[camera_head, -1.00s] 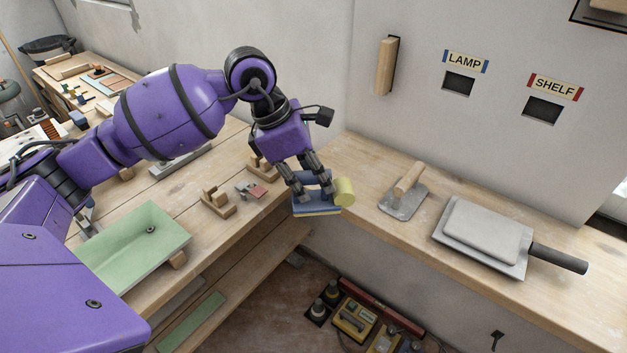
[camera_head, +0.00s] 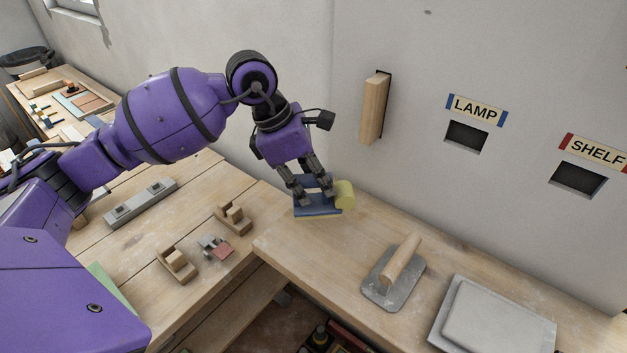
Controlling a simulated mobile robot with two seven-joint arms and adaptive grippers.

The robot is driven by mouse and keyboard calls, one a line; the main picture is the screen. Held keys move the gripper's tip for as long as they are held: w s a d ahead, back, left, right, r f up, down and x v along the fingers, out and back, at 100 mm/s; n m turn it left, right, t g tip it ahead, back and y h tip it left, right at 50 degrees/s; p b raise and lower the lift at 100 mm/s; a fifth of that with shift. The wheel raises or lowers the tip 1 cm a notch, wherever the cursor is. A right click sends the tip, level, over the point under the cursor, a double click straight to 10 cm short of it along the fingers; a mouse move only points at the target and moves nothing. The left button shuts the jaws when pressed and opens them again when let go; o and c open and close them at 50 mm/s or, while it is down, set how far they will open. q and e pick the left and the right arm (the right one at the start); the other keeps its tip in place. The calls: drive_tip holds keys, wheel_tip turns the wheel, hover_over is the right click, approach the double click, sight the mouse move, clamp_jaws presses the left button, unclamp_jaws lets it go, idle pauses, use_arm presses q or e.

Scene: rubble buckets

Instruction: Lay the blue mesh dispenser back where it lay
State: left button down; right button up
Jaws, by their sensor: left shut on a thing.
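The blue mesh dispenser (camera_head: 318,211) has a blue body and a pale yellow roll (camera_head: 346,195) at its right end. My left gripper (camera_head: 314,194) is shut on it from above, with the fingers pointing down and partly covering the blue body. The dispenser is over the back left part of the right-hand bench (camera_head: 305,248), near the wall. I cannot tell whether its underside touches the wood. My right gripper is out of view.
A trowel with a wooden handle (camera_head: 401,262) lies right of the dispenser, and a grey board (camera_head: 495,318) lies farther right. Wooden blocks (camera_head: 178,264) and a grey bar (camera_head: 141,204) lie on the left bench. Bare wood surrounds the dispenser in front.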

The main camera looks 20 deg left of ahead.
sight(313, 203)
use_arm(q)
drive_tip(key=shift+s+r, duration=0.1)
drive_tip(key=shift+s, duration=0.1)
drive_tip(key=shift+r, duration=0.1)
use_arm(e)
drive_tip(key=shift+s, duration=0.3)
use_arm(q)
drive_tip(key=shift+a+f, duration=0.1)
drive_tip(key=shift+f, duration=0.1)
wheel_tip(313, 203, down, 5)
drive_tip(key=shift+b, duration=0.75)
drive_tip(key=shift+w+f, duration=0.1)
drive_tip(key=shift+f, duration=0.2)
drive_tip(key=shift+r, duration=0.1)
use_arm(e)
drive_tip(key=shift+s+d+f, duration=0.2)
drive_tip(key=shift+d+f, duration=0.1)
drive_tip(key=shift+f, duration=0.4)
use_arm(q)
drive_tip(key=shift+f, duration=0.2)
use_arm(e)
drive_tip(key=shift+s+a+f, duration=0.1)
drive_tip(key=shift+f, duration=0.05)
use_arm(q)
drive_tip(key=shift+f, duration=0.35)
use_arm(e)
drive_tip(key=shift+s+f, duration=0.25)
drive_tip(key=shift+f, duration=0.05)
